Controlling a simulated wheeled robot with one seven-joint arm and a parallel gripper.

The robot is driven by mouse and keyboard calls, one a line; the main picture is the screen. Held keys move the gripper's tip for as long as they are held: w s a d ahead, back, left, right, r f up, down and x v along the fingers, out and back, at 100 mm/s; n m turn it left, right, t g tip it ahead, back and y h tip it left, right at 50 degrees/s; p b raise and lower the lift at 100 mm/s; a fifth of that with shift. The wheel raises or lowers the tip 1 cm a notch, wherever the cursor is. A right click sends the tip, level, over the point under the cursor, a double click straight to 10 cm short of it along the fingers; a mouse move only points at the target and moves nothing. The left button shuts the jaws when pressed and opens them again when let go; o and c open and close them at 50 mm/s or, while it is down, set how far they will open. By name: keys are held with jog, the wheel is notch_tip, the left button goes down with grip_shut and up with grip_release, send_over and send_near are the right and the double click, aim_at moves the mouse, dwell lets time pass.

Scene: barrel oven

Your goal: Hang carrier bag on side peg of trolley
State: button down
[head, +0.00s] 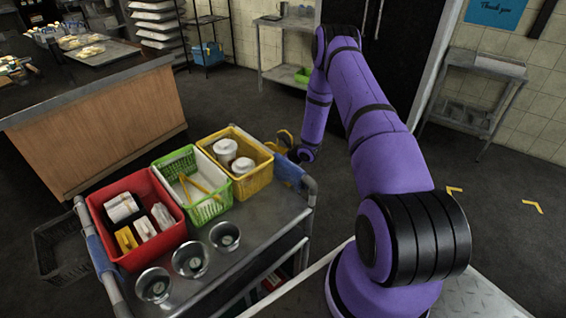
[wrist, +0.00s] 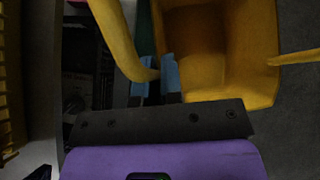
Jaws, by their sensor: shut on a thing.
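The carrier bag (wrist: 243,75) is yellow and fills the upper right of the wrist view, with its open top facing the camera. One curved strap (wrist: 122,42) passes to the left of my fingers and another sticks out to the right. My gripper (wrist: 156,84) is shut on the bag; its exact hold on strap or rim is hard to see. In the head view, my gripper (head: 292,151) is just beyond the trolley's far right end, with a small dull-yellow part of the bag (head: 284,138) showing. The trolley (head: 262,215) stands left of my arm. I cannot make out the side peg.
The trolley top carries a red basket (head: 112,199), a green basket (head: 178,160), a yellow basket (head: 255,150) and several metal bowls (head: 190,259). A blue-wrapped handle (head: 289,169) edges its far end. A wood-fronted counter (head: 105,135) stands left. Floor beyond the trolley is clear.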

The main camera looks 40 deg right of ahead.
jog(key=shift+s+a+f, duration=0.1)
jog(key=shift+a+f, duration=0.15)
jog(key=shift+a, duration=0.55)
jog(key=shift+s+a+f, duration=0.1)
jog(key=shift+a+f, duration=0.15)
jog(key=shift+a, duration=0.5)
jog(key=c, duration=1.2)
grip_release()
jog(key=v, duration=1)
jog(key=shift+s+r, duration=0.25)
jog(key=shift+s, duration=0.1)
jog(key=shift+d, duration=0.1)
